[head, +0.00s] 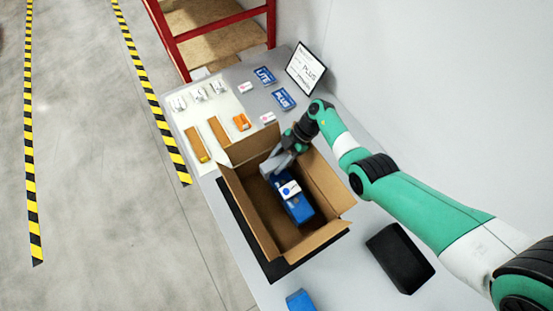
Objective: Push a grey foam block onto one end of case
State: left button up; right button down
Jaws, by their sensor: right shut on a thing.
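The case (299,209) is blue with a white part on top and lies inside an open cardboard box (240,203). My right gripper (276,167) reaches into the box from the upper right, at the far end of the case. It is shut on a grey piece, which I take to be the grey foam block (270,166); at this size the block and the grey jaws are hard to tell apart. I cannot tell whether the block touches the case. My left gripper is not in view.
The box stands on a black mat (227,193) with its flaps open. A black block (400,257) lies at right, and a blue item (300,300) at the bottom edge. Small parts, orange pieces (241,122) and blue cards (284,98) lie behind the box, near a sign (305,70).

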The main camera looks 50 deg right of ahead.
jog(key=shift+f+b, duration=0.5)
jog(key=shift+f, duration=0.2)
dwell(0.4)
jog(key=shift+c, duration=1.3)
grip_release()
notch_tip(320, 180, up, 7)
jog(key=p, duration=0.7)
jog(key=shift+r+p, duration=0.15)
jog(key=shift+p, duration=0.25)
